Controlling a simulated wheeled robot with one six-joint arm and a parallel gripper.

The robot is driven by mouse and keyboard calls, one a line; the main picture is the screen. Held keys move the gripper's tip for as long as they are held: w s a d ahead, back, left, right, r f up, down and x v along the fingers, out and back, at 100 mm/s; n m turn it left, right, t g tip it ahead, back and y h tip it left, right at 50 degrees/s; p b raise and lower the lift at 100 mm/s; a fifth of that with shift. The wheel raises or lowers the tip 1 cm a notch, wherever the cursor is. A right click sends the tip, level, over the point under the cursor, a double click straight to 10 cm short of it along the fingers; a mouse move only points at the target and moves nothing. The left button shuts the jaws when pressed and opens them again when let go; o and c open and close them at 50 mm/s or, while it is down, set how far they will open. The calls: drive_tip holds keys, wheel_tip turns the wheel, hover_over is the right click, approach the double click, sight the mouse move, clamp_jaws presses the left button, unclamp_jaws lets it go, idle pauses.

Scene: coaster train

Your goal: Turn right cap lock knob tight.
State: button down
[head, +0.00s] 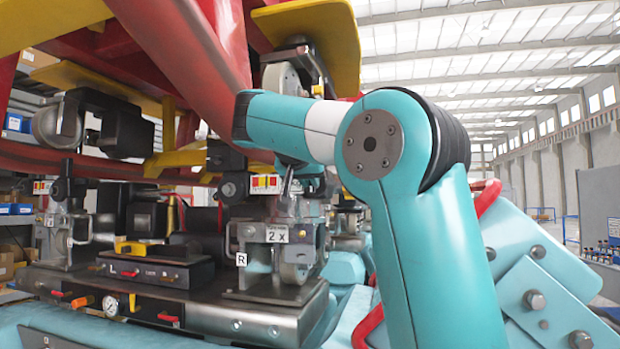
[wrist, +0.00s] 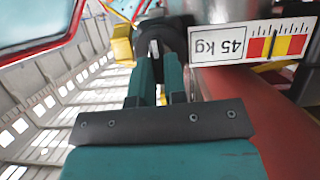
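My gripper shows in the wrist view (wrist: 158,72) as two teal fingers with a narrow gap between them. A dark round part (wrist: 160,38), perhaps the cap lock knob, lies at the fingertips. I cannot tell whether the fingers press on it or only stand around it. In the head view my gripper (head: 290,180) is mostly hidden behind my teal arm, just above the right unit (head: 285,245) near the "R" plate (head: 241,260). The knob cannot be made out there.
A "45 kg" scale label (wrist: 250,45) sits right of the fingers, close to a red beam (wrist: 265,110). In the head view a red beam (head: 190,45) and yellow plates (head: 320,35) hang close above my arm. The left unit (head: 70,225) stands further left on the metal base.

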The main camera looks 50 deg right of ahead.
drive_tip(key=shift+f+m+b, duration=0.15)
drive_tip(key=shift+m+b, duration=0.15)
drive_tip(key=shift+b, duration=0.4)
drive_tip(key=shift+s+d+f+m+t+b, duration=0.15)
drive_tip(key=shift+m+t+b, duration=1.6)
drive_tip(key=shift+b, duration=2)
drive_tip(key=shift+s+d+f+m+t+b, duration=0.1)
drive_tip(key=shift+s+f+m+t+b, duration=0.5)
drive_tip(key=shift+m+b, duration=2.65)
drive_tip(key=shift+w+d+r+m+t+b, duration=0.1)
drive_tip(key=shift+m+t+b, duration=1.5)
drive_tip(key=shift+b, duration=2.7)
drive_tip(key=shift+r, duration=0.1)
drive_tip(key=c, duration=1.2)
unclamp_jaws()
drive_tip(key=shift+o, duration=0.2)
drive_tip(key=shift+a, duration=0.1)
